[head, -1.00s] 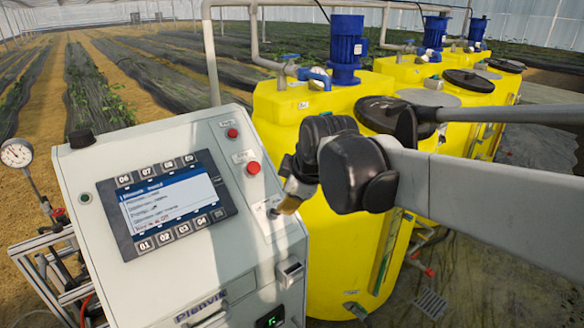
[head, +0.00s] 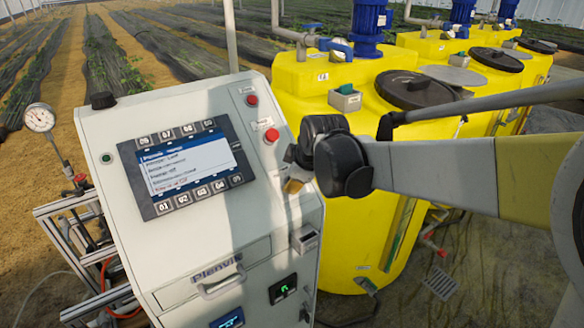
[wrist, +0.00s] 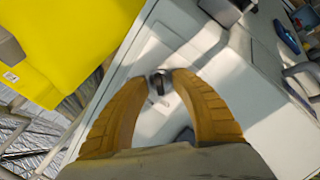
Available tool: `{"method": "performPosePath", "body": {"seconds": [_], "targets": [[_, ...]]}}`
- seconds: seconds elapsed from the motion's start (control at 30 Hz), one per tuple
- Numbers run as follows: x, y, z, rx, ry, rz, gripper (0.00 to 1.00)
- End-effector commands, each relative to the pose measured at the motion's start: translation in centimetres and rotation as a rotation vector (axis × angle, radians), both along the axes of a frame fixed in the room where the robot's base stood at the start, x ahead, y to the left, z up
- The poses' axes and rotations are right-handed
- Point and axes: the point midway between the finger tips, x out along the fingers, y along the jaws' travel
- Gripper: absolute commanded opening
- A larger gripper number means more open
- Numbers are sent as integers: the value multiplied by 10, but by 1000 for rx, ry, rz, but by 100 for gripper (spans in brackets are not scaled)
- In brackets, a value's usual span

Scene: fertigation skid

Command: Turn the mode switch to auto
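The mode switch is a small dark knob (wrist: 159,84) on the pale sloped face of the control cabinet, seen in the wrist view. My gripper (wrist: 160,76) has its two ribbed orange fingers on either side of the knob, with the tips apart. Narrow gaps seem to show between tips and knob; I cannot tell whether either touches. In the head view my gripper (head: 291,187) is over the right part of the cabinet (head: 215,240), below the red buttons, and it hides the switch. The switch's markings and setting cannot be read.
Two red buttons (head: 271,135) and a screen with keys (head: 181,168) are on the cabinet. A drawer handle (head: 221,281) juts out below. Yellow tanks (head: 345,200) with blue motors stand right behind. A pressure gauge (head: 39,118) stands at left.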

Motion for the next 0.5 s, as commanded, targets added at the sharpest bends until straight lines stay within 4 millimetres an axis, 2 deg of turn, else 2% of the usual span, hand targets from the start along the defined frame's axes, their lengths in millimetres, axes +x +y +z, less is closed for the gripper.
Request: {"method": "performPosePath", "body": {"seconds": [0.07, 0.1, 0.17, 0.5], "targets": [[0, 0, 0, 0, 0, 0, 29], [0, 0, 0, 0, 0, 0, 17], [0, 0, 0, 0, 0, 0, 0], [0, 0, 0, 8, 6, -10, 0]]}}
